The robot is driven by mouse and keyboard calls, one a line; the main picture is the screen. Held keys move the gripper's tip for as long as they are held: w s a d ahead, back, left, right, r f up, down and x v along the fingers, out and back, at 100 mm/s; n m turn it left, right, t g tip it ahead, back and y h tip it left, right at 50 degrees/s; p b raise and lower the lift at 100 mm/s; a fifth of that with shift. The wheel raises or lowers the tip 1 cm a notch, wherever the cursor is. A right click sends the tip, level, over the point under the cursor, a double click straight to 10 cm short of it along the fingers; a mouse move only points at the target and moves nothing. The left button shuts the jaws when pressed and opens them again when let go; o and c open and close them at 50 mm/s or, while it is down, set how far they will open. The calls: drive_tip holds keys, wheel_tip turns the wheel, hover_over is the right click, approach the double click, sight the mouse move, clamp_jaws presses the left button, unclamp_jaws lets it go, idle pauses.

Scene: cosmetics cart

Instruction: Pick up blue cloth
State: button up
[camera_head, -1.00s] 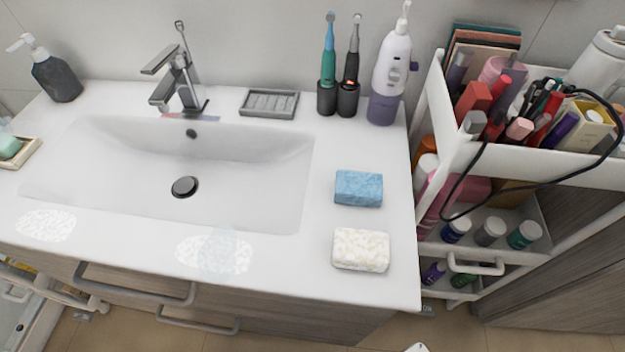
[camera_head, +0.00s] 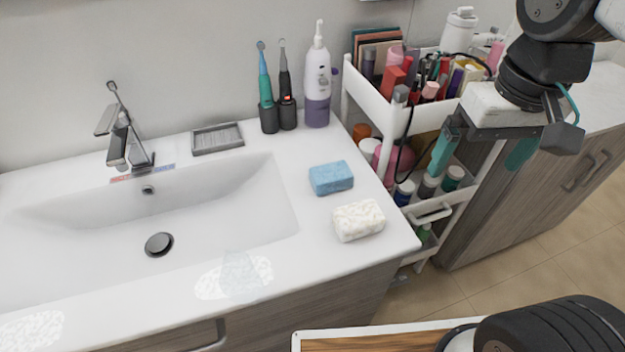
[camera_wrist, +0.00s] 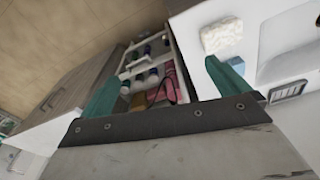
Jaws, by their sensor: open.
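The blue cloth (camera_head: 331,178) looks like a thick, mottled blue block. It lies on the white counter right of the sink basin in the head view. My gripper (camera_head: 482,155) is open and empty, with two teal fingers, at the right over the cart, well apart from the blue cloth. It also shows in the wrist view (camera_wrist: 166,88), with its fingers spread wide.
A white speckled block (camera_head: 358,220) lies just in front of the blue cloth, and in the wrist view (camera_wrist: 222,36). Toothbrushes (camera_head: 277,100) and a purple-white bottle (camera_head: 317,85) stand behind. The cosmetics cart (camera_head: 372,100) stands right of the counter. The sink (camera_head: 215,215) is empty.

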drive_tip(key=w+a+f+n, duration=0.1)
drive_tip(key=w+a+f, duration=0.2)
drive_tip(key=w+a, duration=0.6)
drive_tip(key=n+g, duration=0.1)
hover_over(332, 171)
drive_tip(key=f, duration=0.5)
drive_tip(key=shift+s+d+f, duration=0.2)
drive_tip(key=shift+n, duration=0.3)
drive_tip(key=f, duration=0.8)
drive_tip(key=shift+w+a, duration=0.25)
drive_tip(key=shift+a, duration=0.05)
drive_tip(key=shift+f, duration=0.2)
drive_tip(key=c, duration=1)
